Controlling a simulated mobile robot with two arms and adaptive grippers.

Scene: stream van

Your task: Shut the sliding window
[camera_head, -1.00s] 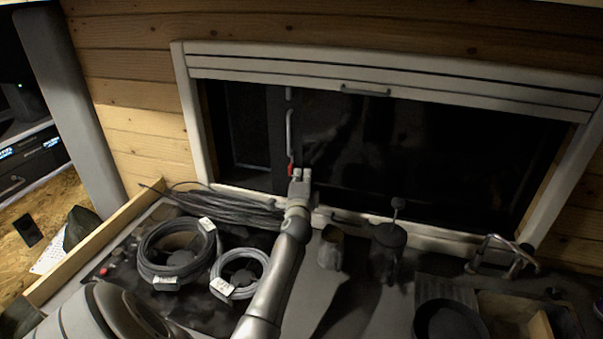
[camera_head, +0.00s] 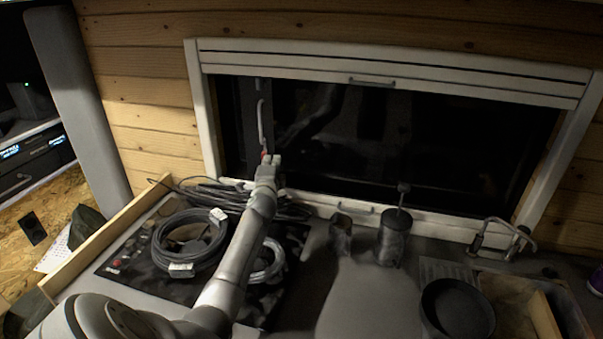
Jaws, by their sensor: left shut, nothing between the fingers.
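The sliding window (camera_head: 390,140) is a dark glass pane in a white frame on the wood wall. The pane's upright edge, with its pale vertical handle (camera_head: 261,122), stands near the left side of the frame. A narrow dark strip shows between that edge and the left jamb. My left gripper (camera_head: 268,162) is shut and empty at the lower end of the handle, at a small red part. I cannot tell whether it touches the handle. My right gripper is not in view.
Cable coils (camera_head: 190,242) lie on the counter under my left arm. A dark mug (camera_head: 340,232), a canister (camera_head: 394,236), a faucet (camera_head: 500,236) and a black pan (camera_head: 457,308) stand to the right. A wooden ledge (camera_head: 105,235) edges the counter at left.

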